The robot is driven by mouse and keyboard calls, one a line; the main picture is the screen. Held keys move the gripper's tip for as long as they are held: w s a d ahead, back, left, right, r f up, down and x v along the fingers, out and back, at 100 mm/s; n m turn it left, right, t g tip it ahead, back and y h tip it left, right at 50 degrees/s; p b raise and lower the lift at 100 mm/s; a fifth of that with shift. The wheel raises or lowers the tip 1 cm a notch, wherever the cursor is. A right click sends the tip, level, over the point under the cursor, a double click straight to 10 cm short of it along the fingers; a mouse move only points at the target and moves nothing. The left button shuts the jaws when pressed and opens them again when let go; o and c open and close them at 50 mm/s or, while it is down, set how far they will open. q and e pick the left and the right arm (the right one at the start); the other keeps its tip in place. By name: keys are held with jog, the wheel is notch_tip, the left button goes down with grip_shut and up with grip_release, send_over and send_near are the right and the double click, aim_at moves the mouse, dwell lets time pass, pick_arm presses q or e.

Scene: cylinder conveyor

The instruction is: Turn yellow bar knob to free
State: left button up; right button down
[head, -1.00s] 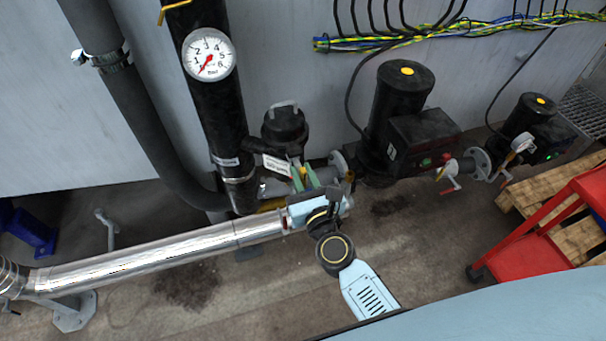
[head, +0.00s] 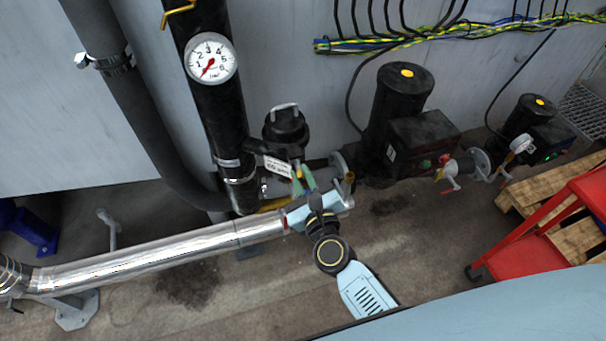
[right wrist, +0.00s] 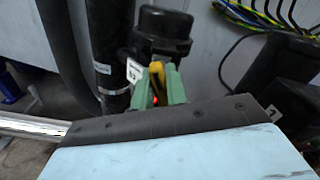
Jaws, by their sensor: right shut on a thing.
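The yellow bar knob (right wrist: 156,68) shows in the right wrist view between the two green fingers of my right gripper (right wrist: 160,85). It sits in front of a black capped housing (right wrist: 163,30), with a white label tag (right wrist: 133,72) to its left. In the head view my right gripper (head: 305,182) reaches up to the black unit (head: 285,128) beside the dark vertical pipe. The gripper is shut on the knob. Most of the knob is hidden by the fingers in the head view. A small red light shows at the fingers. My left gripper is not in view.
A pressure gauge (head: 211,58) is on the dark vertical pipe. A silver pipe (head: 150,261) runs low to the left. Black pumps (head: 401,95) stand to the right, with a red cart (head: 535,235) and a wooden pallet (head: 518,193) at far right.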

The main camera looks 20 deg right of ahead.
jog(key=n+p, duration=0.1)
jog(key=n, duration=0.3)
jog(key=shift+a+n, duration=0.15)
jog(key=shift+n, duration=0.15)
jog(key=n+p, duration=0.1)
jog(key=n, duration=0.2)
jog(key=shift+n+p, duration=0.35)
jog(key=shift+n, duration=0.05)
jog(key=n+p, duration=0.1)
jog(key=n, duration=0.2)
jog(key=shift+f+n, duration=0.15)
jog(key=shift+n, duration=0.15)
jog(key=n+p, duration=0.1)
jog(key=n, duration=0.2)
jog(key=shift+f+n, duration=0.1)
jog(key=shift+n, duration=0.2)
jog(key=n+p, duration=0.1)
jog(key=n, duration=0.2)
jog(key=shift+f+n+p, duration=0.1)
jog(key=shift+n+p, duration=0.2)
jog(key=shift+p, duration=0.05)
jog(key=n+p, duration=0.1)
jog(key=n, duration=0.2)
jog(key=shift+f+n, duration=0.1)
jog(key=shift+n, duration=0.2)
jog(key=n, duration=0.3)
jog(key=shift+p, duration=0.35)
jog(key=shift+d+f+n, duration=0.1)
jog(key=shift+d+n, duration=0.1)
jog(key=shift+n, duration=1.6)
